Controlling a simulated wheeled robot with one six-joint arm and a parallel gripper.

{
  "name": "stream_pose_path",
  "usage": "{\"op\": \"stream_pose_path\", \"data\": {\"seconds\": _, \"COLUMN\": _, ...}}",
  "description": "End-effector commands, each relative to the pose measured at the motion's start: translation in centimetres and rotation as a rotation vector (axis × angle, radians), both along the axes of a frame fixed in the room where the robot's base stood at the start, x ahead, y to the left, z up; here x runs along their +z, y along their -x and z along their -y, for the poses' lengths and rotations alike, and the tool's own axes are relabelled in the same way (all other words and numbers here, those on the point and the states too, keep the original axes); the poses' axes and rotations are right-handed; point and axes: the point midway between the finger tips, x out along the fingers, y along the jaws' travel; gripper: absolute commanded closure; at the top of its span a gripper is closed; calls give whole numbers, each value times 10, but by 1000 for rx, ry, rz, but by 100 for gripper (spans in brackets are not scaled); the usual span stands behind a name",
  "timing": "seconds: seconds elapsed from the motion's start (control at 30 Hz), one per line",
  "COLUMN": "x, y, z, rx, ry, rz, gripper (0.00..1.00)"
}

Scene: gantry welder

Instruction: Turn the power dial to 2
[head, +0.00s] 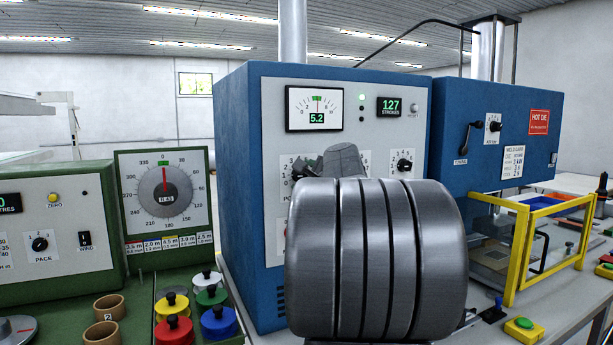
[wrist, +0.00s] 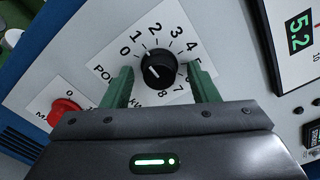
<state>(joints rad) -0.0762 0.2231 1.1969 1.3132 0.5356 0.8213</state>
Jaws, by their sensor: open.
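The power dial (wrist: 158,70) is a round black knob on a white label numbered from 0 to 8 in the wrist view. Its white mark lies on the left part of the knob, on the side of 0 and 1; I cannot read the exact setting. My gripper (wrist: 159,76) is open, with one green finger on each side of the knob. Gaps show between the fingers and the knob, and I cannot tell how deep the fingertips reach. In the head view my grey arm hides the dial and most of its label.
A red knob (wrist: 65,106) sits beside the dial's label. The blue welder cabinet (head: 243,150) carries a 5.2 meter (head: 314,109), a stroke counter (head: 390,107) and another black dial (head: 404,165). A yellow guard frame (head: 522,245) stands at right, a green console (head: 75,235) at left.

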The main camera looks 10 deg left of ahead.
Motion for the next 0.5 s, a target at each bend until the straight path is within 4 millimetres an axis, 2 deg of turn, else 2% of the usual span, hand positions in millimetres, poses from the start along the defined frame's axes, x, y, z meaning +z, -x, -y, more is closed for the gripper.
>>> {"op": "stream_pose_path", "data": {"seconds": 0.2, "x": 0, "y": 0, "z": 0, "rx": 0, "ry": 0, "rz": 0, "gripper": 48}}
{"op": "stream_pose_path", "data": {"seconds": 0.4, "x": 0, "y": 0, "z": 0, "rx": 0, "ry": 0, "rz": 0, "gripper": 87}}
{"op": "stream_pose_path", "data": {"seconds": 0.43, "x": 0, "y": 0, "z": 0, "rx": 0, "ry": 0, "rz": 0, "gripper": 91}}
{"op": "stream_pose_path", "data": {"seconds": 0.5, "x": 0, "y": 0, "z": 0, "rx": 1, "ry": 0, "rz": -1, "gripper": 91}}
